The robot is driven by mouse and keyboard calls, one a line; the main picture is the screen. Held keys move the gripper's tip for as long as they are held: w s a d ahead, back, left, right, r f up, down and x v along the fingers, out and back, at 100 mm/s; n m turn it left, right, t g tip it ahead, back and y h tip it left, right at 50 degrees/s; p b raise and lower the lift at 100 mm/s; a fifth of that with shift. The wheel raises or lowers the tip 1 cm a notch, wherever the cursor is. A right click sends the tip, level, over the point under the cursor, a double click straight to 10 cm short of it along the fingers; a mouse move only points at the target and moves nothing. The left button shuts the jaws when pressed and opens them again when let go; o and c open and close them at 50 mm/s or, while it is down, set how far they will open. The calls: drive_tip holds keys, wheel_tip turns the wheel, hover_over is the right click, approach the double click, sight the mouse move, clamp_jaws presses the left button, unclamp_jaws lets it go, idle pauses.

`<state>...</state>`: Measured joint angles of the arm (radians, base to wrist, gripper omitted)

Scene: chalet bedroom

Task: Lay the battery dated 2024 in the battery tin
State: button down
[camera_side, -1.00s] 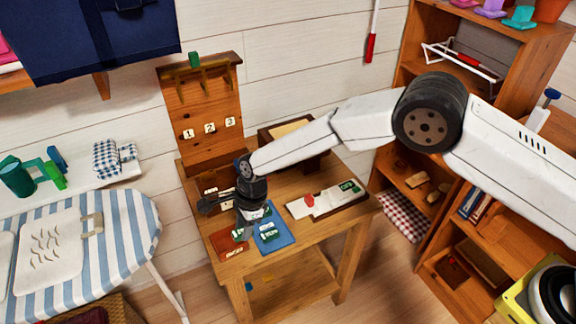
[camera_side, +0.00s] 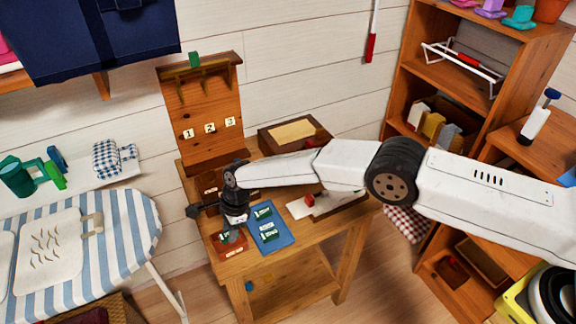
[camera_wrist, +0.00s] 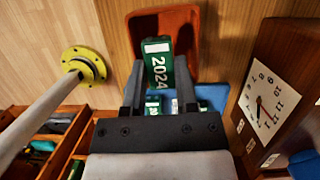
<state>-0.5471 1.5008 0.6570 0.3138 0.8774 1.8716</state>
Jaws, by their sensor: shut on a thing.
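My gripper (camera_wrist: 160,78) is shut on a green battery (camera_wrist: 158,66) with a white end, marked 2024. Past its far end lies a shallow orange-brown tray (camera_wrist: 136,28), apparently the battery tin, also at the table's front left in the side view (camera_side: 236,252). The battery overlaps the tray in the wrist view. In the side view my gripper (camera_side: 231,230) points down over the tray. I cannot tell whether the battery touches the tray floor. Other green batteries (camera_side: 263,213) lie on a blue mat (camera_side: 283,238) just right of the tray.
A wooden board with numbered tags (camera_side: 210,128) rises at the table's back. A brown box (camera_side: 268,138) stands at the back right. In the wrist view, a clock (camera_wrist: 266,100) stands right of my gripper.

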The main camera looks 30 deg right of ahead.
drive_tip(key=shift+w+a+f, duration=0.1)
drive_tip(key=shift+w+f, duration=0.05)
drive_tip(key=shift+f, duration=0.2)
drive_tip(key=shift+w+f, duration=0.1)
drive_tip(key=shift+f, duration=1.5)
drive_tip(key=c, duration=0.7)
unclamp_jaws()
drive_tip(key=shift+o, duration=0.2)
drive_tip(key=shift+r, duration=0.3)
drive_tip(key=v, duration=1.1)
drive_tip(key=shift+r, duration=0.15)
